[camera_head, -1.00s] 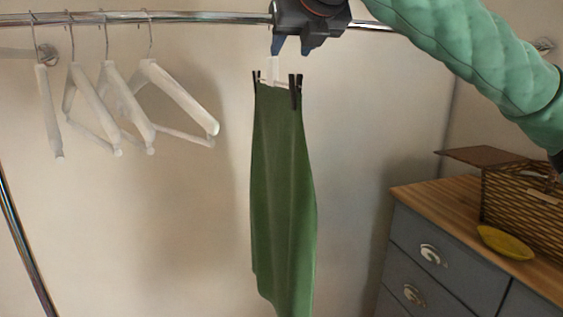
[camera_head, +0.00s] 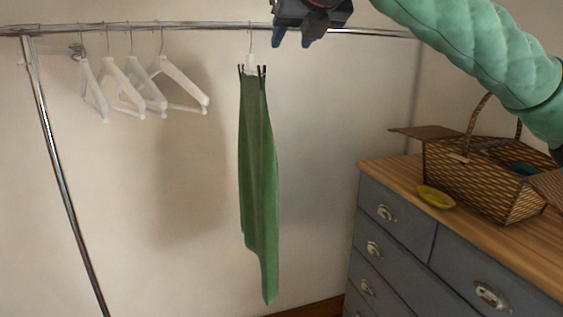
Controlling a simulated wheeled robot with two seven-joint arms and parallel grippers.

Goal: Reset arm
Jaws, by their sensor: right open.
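My right gripper (camera_head: 293,42) is at the top of the head view, in front of the rail. Its two dark blue fingertips point down, apart, with nothing between them. My right arm, in a green quilted sleeve, comes in from the upper right. A green garment (camera_head: 257,170) hangs by dark clips from a white hanger (camera_head: 250,65) hooked on the metal rail (camera_head: 200,26). The gripper is just right of this hanger and apart from it. My left gripper does not show.
Several empty white hangers (camera_head: 180,84) hang at the left of the rail. The rail's metal post (camera_head: 56,160) slants down at the left.

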